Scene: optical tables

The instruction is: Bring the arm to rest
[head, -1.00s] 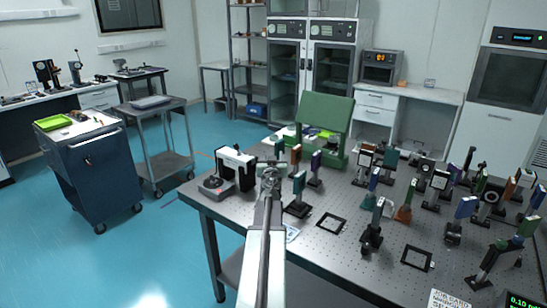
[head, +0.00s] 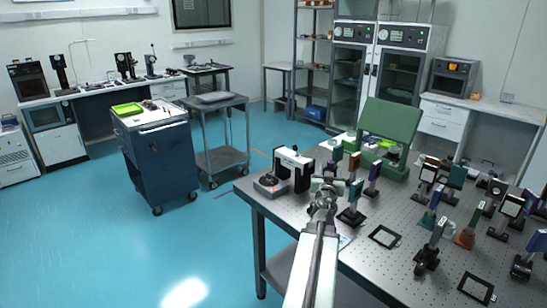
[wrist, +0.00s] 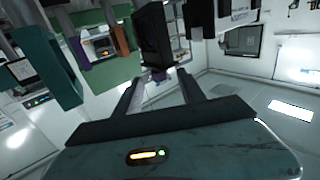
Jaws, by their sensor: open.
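My arm reaches up from the bottom of the head view, over the near left corner of the optical table (head: 262,212). My gripper (head: 325,186) is at its end, close to the black and white instrument (head: 295,165) and the small mounts on the table. In the wrist view my gripper (wrist: 160,88) has its two fingers apart with nothing held between them. A dark block-shaped part (wrist: 152,35) shows beyond the fingertips.
Several optical mounts crowd the table's right side, and a green panel stand (head: 390,125) stands behind. A blue tool cart (head: 165,165) and a grey trolley (head: 222,150) stand to the left. The blue floor at the lower left is clear.

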